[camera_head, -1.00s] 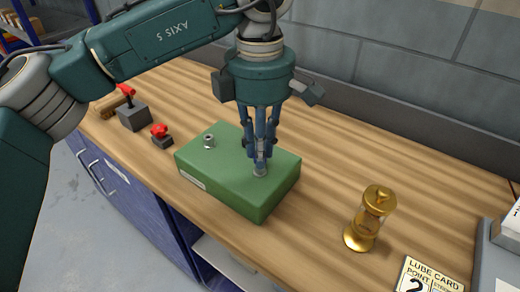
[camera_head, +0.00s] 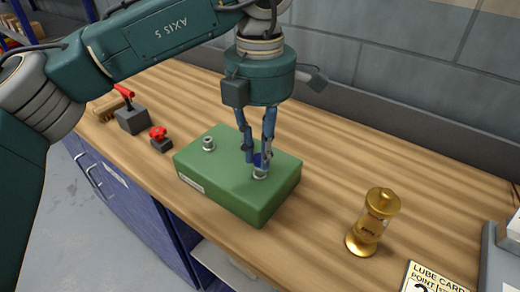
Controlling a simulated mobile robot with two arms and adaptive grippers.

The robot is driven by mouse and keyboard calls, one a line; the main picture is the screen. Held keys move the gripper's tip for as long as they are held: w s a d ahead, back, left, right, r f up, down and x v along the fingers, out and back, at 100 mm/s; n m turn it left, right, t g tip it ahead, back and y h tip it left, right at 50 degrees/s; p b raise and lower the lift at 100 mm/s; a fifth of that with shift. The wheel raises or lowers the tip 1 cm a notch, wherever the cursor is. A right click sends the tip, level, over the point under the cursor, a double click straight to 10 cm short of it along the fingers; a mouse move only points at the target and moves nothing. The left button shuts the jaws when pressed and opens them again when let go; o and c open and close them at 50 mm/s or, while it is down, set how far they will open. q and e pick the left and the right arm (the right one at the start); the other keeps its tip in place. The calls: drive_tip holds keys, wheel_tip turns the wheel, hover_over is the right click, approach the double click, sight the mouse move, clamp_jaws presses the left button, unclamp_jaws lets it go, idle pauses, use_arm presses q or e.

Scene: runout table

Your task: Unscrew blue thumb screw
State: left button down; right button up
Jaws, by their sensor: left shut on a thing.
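A green box (camera_head: 225,177) sits on the wooden bench with two round metal fittings on its top. The blue thumb screw (camera_head: 259,160) is at the right fitting (camera_head: 260,174), partly hidden by fingers. My left gripper (camera_head: 258,159) points straight down over the box and is shut on the blue thumb screw. I cannot tell whether the screw still sits in its fitting. The left fitting (camera_head: 208,144) is bare metal with no blue on it. My right gripper is not in view.
A brass oiler (camera_head: 371,224) stands right of the box on the bench (camera_head: 320,180). A lube card (camera_head: 432,279) lies at the front right. A red-handled lever block (camera_head: 131,118) and red knob (camera_head: 159,138) stand left of the box.

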use_arm(q)
drive_tip(key=shift+f, duration=0.1)
drive_tip(key=shift+n+b, duration=0.35)
drive_tip(key=shift+n, duration=0.85)
drive_tip(key=c, duration=1.7)
unclamp_jaws()
drive_tip(key=shift+a, duration=0.1)
